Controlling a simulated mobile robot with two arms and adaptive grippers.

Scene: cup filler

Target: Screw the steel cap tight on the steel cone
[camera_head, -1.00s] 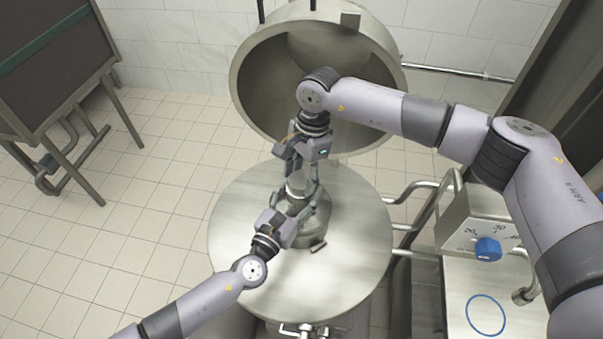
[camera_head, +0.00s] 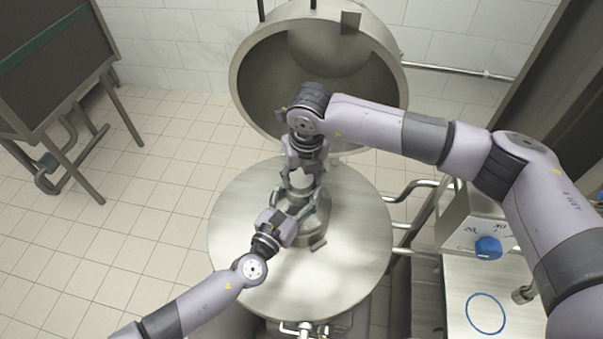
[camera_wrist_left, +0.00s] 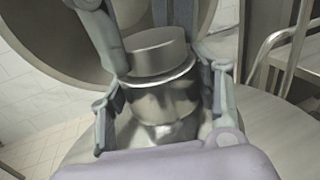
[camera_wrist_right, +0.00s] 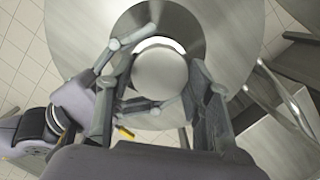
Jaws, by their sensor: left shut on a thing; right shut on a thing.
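The steel cap (camera_wrist_left: 158,52) is a short round disc on top of the steel cone's neck, with a bright rim (camera_wrist_left: 165,78) just below it. From above, in the right wrist view, the cap (camera_wrist_right: 160,73) looks round. My right gripper (camera_head: 301,182) comes down from above and is shut on the cap. My left gripper (camera_head: 298,208) comes in from the front left and is shut around the neck of the steel cone (camera_wrist_left: 165,105). The cone (camera_head: 308,238) stands on the round steel table and is partly hidden by both grippers. I cannot tell how tightly the cap sits.
The round steel table (camera_head: 350,270) is mostly bare around the cone. A large open steel vessel (camera_head: 390,60) stands behind. At the right are bent steel rails (camera_head: 412,190), a control box with a blue knob (camera_head: 488,247) and a surface with a blue ring (camera_head: 486,330).

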